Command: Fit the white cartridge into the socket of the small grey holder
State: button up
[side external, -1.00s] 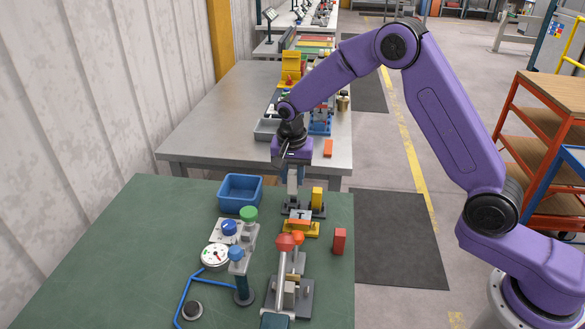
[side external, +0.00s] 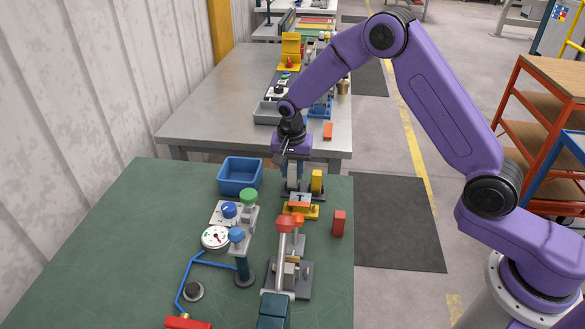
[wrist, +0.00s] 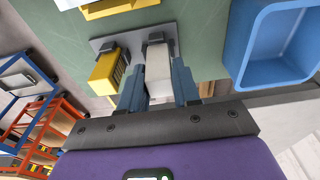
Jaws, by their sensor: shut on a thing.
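My gripper (wrist: 158,88) is shut on the white cartridge (wrist: 158,66), with one blue-grey finger on each side of it. In the side view my gripper (side external: 292,172) points down over the bench, and the pale cartridge (side external: 293,182) shows low between the fingers. The small grey holder (wrist: 136,36) lies beneath, with dark brackets on it. The cartridge is upright at the holder's bracket beside a yellow block (wrist: 103,71), which also shows in the side view (side external: 317,180). The socket is hidden behind the cartridge and fingers, so I cannot tell how deep the cartridge sits.
A blue bin (side external: 240,176) stands left of the holder; it also shows in the wrist view (wrist: 235,50). A yellow fixture (side external: 300,211), a red block (side external: 339,223) and a lever clamp (side external: 290,270) are nearer the camera. A knobbed post (side external: 244,262) and gauge (side external: 215,237) are to the left.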

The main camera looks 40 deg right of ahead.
aim_at(292, 166)
jog(key=shift+f, duration=0.7)
dwell(0.3)
jog(key=o, duration=1.3)
jog(key=shift+r, duration=4.5)
